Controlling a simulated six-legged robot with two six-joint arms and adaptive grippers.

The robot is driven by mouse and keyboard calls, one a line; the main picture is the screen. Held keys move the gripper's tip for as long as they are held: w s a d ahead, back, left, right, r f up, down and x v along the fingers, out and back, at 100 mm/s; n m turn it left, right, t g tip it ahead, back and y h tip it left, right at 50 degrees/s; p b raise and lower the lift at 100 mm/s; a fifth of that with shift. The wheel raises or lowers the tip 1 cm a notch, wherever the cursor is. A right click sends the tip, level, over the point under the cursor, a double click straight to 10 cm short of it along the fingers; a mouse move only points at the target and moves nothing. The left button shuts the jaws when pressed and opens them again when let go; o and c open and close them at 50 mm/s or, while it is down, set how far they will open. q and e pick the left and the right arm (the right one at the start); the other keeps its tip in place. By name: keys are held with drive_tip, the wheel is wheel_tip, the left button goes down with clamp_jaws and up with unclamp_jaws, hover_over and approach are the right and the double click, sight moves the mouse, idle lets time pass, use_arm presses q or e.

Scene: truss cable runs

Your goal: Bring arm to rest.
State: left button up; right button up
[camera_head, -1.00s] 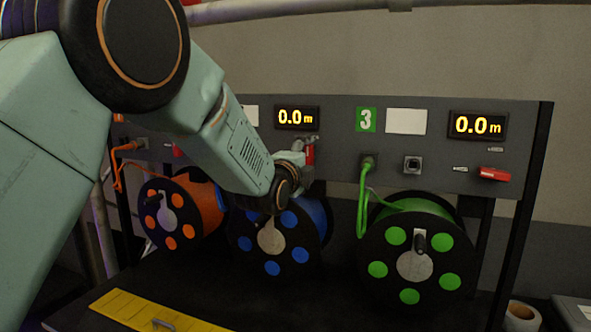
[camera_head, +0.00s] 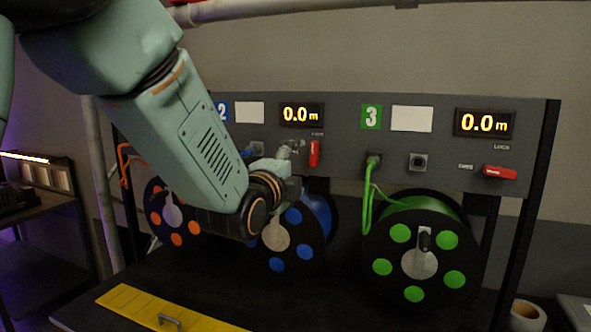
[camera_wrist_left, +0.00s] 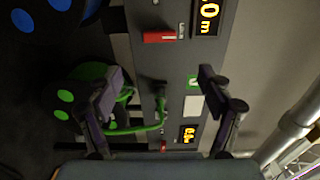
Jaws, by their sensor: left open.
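My left arm comes in from the upper left in the head view. Its gripper (camera_head: 290,152) is in front of the panel, left of the red lever of the second channel (camera_head: 314,153), which stands upright. Its fingertips are hard to make out there. In the left wrist view the two fingers (camera_wrist_left: 168,98) are spread wide with nothing between them. That view is turned sideways and shows the lever (camera_wrist_left: 160,37) apart from the fingers. My right gripper is not in view.
The grey panel (camera_head: 440,148) carries displays reading 0.0 m and another red lever (camera_head: 500,172), lying sideways. Below it stand the orange reel (camera_head: 155,205), blue reel (camera_head: 318,215) and green reel (camera_head: 440,208). A yellow strip with a handle (camera_head: 130,302) lies in front.

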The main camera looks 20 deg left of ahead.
sight(315, 155)
use_arm(q)
drive_tip(key=shift+w, duration=0.2)
drive_tip(key=w, duration=1)
drive_tip(key=shift+d, duration=0.2)
drive_tip(key=shift+w, duration=0.95)
drive_tip(key=shift+s, duration=0.15)
drive_tip(key=shift+s, duration=0.1)
